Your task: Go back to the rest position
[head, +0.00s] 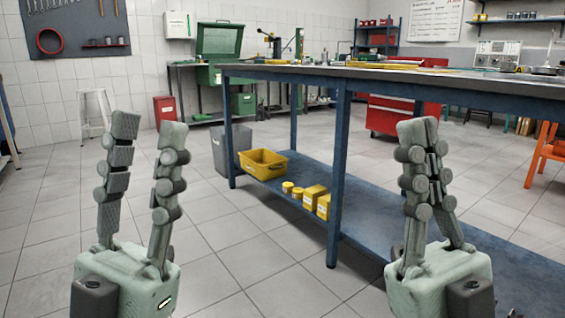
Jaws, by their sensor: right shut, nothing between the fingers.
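My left gripper (148,130) is in the lower left of the head view. It points upward, its two fingers stand apart, and nothing is between them. My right gripper (417,130) is in the lower right, also pointing upward. Its fingers are together at the tips, with nothing held. Both grippers are clear of other things in the picture, though the right one shows in front of the blue workbench (341,160).
The workbench has a lower shelf (375,212) with a yellow bin (263,164) and small yellow boxes (314,197). A grey waste bin (232,150), white stool (94,112), red cabinet (164,109) and orange stand (545,152) stand around. Tiled floor (50,225) is free at left.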

